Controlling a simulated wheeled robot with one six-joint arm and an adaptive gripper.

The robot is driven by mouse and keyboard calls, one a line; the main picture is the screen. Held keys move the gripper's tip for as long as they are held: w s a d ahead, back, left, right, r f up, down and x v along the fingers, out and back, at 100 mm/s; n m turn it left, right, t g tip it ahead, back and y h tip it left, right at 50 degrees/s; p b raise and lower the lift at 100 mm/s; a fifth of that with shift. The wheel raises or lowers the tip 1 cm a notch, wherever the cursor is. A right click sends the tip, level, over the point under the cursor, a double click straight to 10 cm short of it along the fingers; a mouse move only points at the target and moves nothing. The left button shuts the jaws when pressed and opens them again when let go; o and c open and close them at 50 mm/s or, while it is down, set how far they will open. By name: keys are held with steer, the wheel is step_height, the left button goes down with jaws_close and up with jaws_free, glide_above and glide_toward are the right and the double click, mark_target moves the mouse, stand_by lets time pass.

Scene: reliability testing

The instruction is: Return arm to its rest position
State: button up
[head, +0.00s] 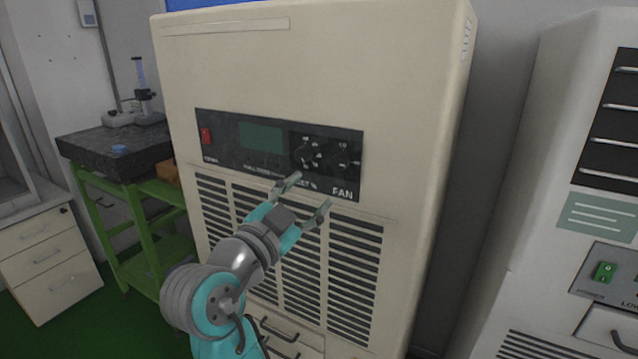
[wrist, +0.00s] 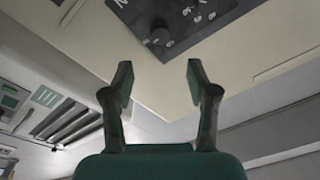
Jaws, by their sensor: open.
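My gripper (head: 309,196) is open and empty in front of the beige cabinet (head: 310,60) in the head view. Its two fingers point at the lower right part of the black control panel (head: 225,150), near the FAN label. In the wrist view my gripper (wrist: 159,85) shows both fingers apart with nothing between them. The panel (wrist: 205,25) is beyond the fingertips there, with a dark knob (wrist: 160,36). In the head view two round knobs sit side by side; the left one (head: 305,153) is just above the fingertips. I see no contact with the panel.
A red switch (head: 206,136) and a green display (head: 261,137) are on the panel. A second machine (head: 530,200) stands at the right. A green bench (head: 146,225) with a dark stone top (head: 105,150) and a drawer unit (head: 48,262) stand at the left.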

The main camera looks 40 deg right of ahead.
steer(key=shift+s+a+f, duration=0.1)
steer(key=shift+s+a, duration=0.15)
steer(key=shift+a, duration=0.45)
steer(key=s+a+f+n+t+y, duration=0.2)
steer(key=f+n+t+y, duration=0.3)
steer(key=f, duration=0.6)
steer(key=s+a+f+n+t+y, duration=0.1)
steer(key=s+a+f+n+y, duration=0.15)
steer(key=f+n, duration=0.65)
steer(key=s+a+f+n+t+y, duration=0.1)
steer(key=a+f+n+t+y, duration=0.3)
steer(key=f, duration=0.8)
steer(key=s+a+f+n+g+y, duration=0.1)
steer(key=s+f+n+y, duration=0.2)
steer(key=s, duration=0.4)
steer(key=s+a+f+n+y, duration=0.1)
steer(key=s+a+f+y, duration=0.15)
steer(key=s+f, duration=0.35)
steer(key=s+r, duration=0.2)
steer(key=s, duration=0.6)
steer(key=s+r+m+y, duration=0.1)
steer(key=s+r, duration=0.1)
steer(key=s, duration=0.7)
steer(key=shift+s+g, duration=0.2)
steer(key=shift+g, duration=0.2)
